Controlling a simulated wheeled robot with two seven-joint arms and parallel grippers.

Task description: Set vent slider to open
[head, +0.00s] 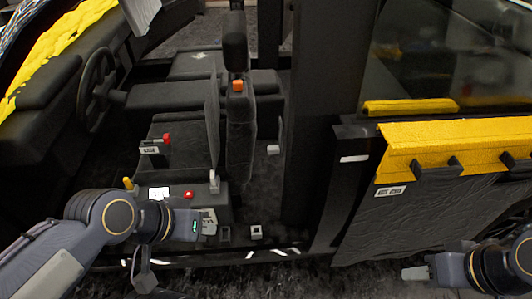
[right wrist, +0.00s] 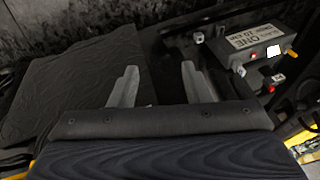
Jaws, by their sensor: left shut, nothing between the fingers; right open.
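No part is clearly readable as the vent slider. Several small controls are on and around the dark console below the seat in the head view. They include a pale upright lever (head: 214,182), a red button (head: 188,195), a yellow knob (head: 128,183) and a red-tipped control (head: 167,139). My left gripper (head: 208,222) is shut and empty, low in front of the console, below the pale lever. My right gripper (head: 413,273) is at the lower right, well away from the console. In the right wrist view its two fingers (right wrist: 157,82) are apart with nothing between them.
A pale switch (head: 256,232) sits on the sill right of my left gripper. The dark door panel with a yellow top (head: 450,140) stands at the right. A steering wheel (head: 97,90) is at the upper left. A labelled box (right wrist: 255,38) is at the right wrist view's upper right.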

